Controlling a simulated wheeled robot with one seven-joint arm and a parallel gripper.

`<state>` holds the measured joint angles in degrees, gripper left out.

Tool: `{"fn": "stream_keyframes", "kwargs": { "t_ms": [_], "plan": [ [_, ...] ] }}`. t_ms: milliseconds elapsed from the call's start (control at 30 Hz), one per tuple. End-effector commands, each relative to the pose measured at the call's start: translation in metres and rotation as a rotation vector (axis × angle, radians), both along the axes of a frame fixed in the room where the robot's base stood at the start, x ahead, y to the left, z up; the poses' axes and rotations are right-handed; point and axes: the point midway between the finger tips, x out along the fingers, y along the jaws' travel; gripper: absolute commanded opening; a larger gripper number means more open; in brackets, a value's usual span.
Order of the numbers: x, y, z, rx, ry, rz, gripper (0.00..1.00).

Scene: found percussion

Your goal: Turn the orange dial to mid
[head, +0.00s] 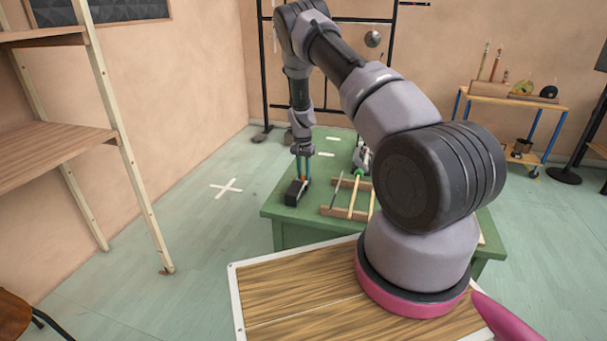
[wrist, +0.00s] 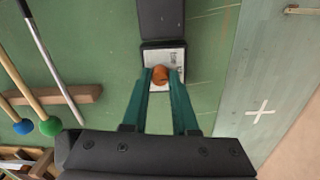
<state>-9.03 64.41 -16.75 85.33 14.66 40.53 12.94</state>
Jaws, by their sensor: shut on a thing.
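The orange dial (wrist: 161,75) sits on a pale label plate (wrist: 178,57) at the end of a black box (wrist: 163,20) in the wrist view. The label's lettering is too small to read. My gripper (wrist: 160,78) is shut on the dial, with one green finger on each side of it. In the head view my gripper (head: 304,180) points down at the black box (head: 295,193) near the left edge of the green table (head: 285,212). The dial itself is hidden there. I cannot tell its setting.
A wooden rack (head: 333,211) with mallets lies to the right of the box. Blue and green mallet heads (wrist: 50,126) show in the wrist view. The table's edge is close on the box's other side, with open floor marked by a white cross (head: 226,188).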

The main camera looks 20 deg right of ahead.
Motion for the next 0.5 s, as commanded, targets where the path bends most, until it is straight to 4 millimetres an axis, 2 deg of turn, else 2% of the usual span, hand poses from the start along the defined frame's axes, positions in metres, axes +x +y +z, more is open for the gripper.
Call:
{"fn": "stream_keyframes", "kwargs": {
  "t_ms": [67,100,167,500],
  "plan": [
    [0.0003,-0.0001,0.0004,-0.001,-0.001,0.001,0.0],
    [0.0003,-0.0001,0.0004,-0.001,-0.001,0.001,0.34],
    [0.0003,-0.0001,0.0004,-0.001,-0.001,0.001,0.57],
    [0.0003,0.0,0.0018,0.0,-0.001,0.001,0.57]
  ]
}}
